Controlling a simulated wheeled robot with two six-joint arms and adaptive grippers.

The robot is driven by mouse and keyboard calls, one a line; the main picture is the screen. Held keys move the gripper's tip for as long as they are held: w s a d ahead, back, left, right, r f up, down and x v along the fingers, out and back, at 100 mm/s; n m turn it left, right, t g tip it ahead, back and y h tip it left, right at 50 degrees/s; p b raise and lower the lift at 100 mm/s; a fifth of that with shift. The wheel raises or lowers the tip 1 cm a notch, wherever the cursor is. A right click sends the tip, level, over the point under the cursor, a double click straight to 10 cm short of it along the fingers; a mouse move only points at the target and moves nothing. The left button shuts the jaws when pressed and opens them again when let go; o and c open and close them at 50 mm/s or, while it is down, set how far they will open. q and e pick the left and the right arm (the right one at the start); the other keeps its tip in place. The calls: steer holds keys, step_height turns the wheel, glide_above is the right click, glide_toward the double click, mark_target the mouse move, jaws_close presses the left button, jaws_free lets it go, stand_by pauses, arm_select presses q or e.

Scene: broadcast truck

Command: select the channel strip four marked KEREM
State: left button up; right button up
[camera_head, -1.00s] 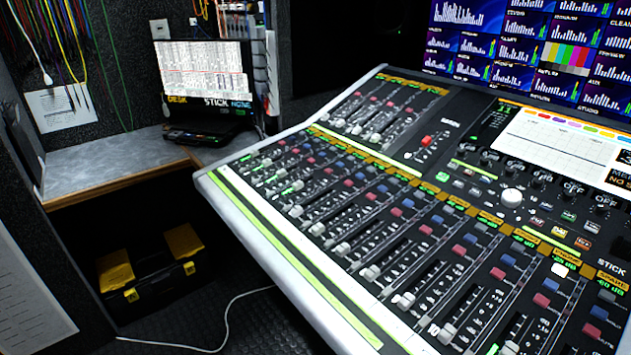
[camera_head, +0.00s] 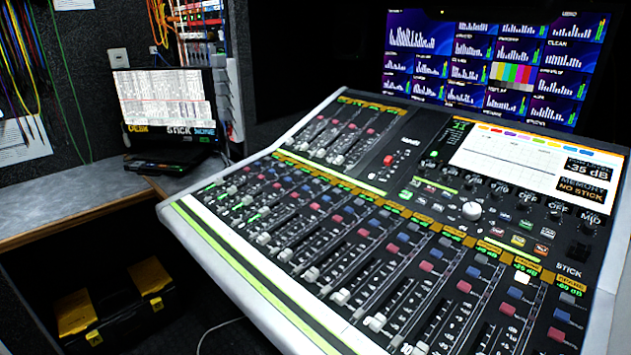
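The mixing desk (camera_head: 250,270) fills the middle and right, its long row of channel strips running from far left to near right. Each strip has a fader, red and blue-grey buttons and a small amber label. The labels are too small for me to read KEREM or pick out strip four. One button (camera_head: 522,278) on a strip at the near right is lit white; the other blue-grey buttons look unlit. Neither of my grippers is in view.
The desk's screen (camera_head: 520,160) reads -35 dB and MEMORY NO STICK. A monitor wall (camera_head: 490,65) stands behind. A laptop-like screen (camera_head: 165,100) sits on the left side counter (camera_head: 70,205). A black and yellow toolbox (camera_head: 115,310) is on the floor below.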

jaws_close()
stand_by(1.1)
